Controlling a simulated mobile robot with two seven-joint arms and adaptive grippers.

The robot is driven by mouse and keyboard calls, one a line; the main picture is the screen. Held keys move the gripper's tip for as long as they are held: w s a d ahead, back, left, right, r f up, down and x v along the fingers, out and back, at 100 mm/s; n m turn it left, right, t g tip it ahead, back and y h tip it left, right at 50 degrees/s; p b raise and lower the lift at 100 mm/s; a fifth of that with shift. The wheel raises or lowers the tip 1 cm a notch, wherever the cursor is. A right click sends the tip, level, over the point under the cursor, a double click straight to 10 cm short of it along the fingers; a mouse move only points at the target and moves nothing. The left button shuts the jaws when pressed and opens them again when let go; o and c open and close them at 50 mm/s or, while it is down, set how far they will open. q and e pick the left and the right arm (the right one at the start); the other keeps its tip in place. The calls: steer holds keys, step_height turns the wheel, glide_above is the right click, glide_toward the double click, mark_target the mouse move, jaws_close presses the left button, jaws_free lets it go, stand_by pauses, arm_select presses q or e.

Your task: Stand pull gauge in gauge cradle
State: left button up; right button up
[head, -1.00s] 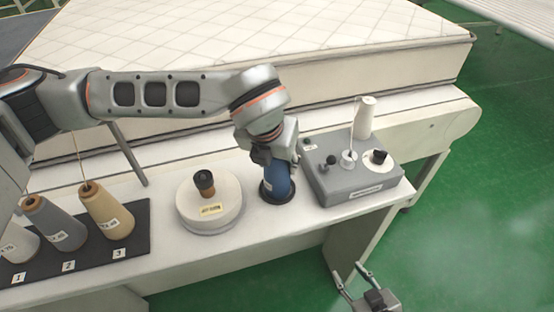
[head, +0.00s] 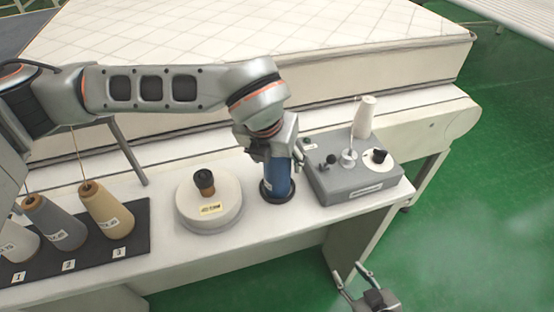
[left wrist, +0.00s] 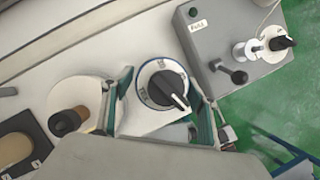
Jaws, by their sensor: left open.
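The pull gauge (head: 277,182) is a blue cylinder standing upright in the dark round gauge cradle (head: 267,196) on the white bench. In the left wrist view its round dial top (left wrist: 150,88), with a black pointer knob, faces the camera. My left gripper (head: 277,157) is open around the gauge's upper part. In the left wrist view its fingers (left wrist: 162,100) stand apart on either side of the dial. The gauge's top is hidden behind the gripper in the head view. My right gripper (head: 354,273) is open and empty, low over the floor in front of the bench.
A round cream block with a dark knob (head: 209,212) stands left of the gauge. A grey control box (head: 345,187) with levers and a white cone stands close to its right. Several thread cones (head: 107,210) stand on a dark mat at the left. A quilted mattress (head: 250,45) lies behind.

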arm_select(q)
steer(key=b+v, duration=0.1)
steer(key=v, duration=1)
steer(key=shift+s, duration=0.1)
